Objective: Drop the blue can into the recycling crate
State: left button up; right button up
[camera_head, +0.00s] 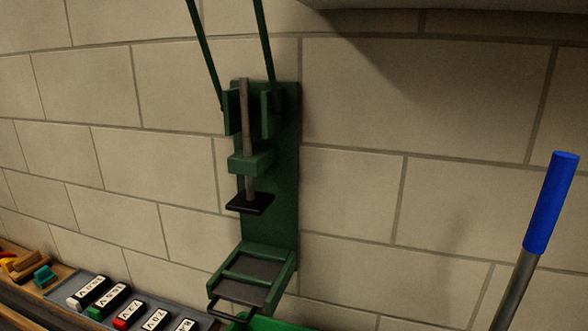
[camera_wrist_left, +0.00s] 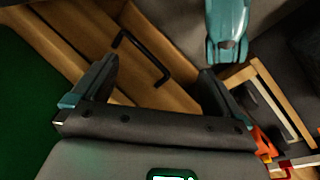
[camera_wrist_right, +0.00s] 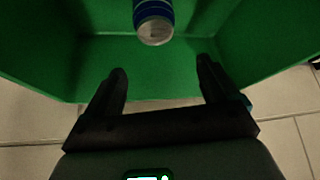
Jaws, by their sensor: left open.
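The blue can (camera_wrist_right: 152,14) shows in the right wrist view at the top middle, with its silver end facing me. Green walls of the crate (camera_wrist_right: 75,50) surround it in the picture. I cannot tell whether the can rests on the crate or is in the air. My right gripper (camera_wrist_right: 160,76) is open and empty, with the can beyond its fingertips and apart from them. My left gripper (camera_wrist_left: 150,80) is open and empty in the left wrist view, above wooden drawers. Neither gripper shows in the head view.
A green can crusher (camera_head: 270,170) hangs on the block wall. Below it is a grey tray (camera_head: 52,292) of labelled batteries. A blue handle (camera_head: 551,203) stands at the right. A wooden drawer front with a black handle (camera_wrist_left: 140,55) lies near my left gripper.

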jog(key=shift+r, duration=0.1)
jog(key=p+v, duration=0.4)
jog(key=v, duration=1.2)
jog(key=shift+s+r, duration=0.1)
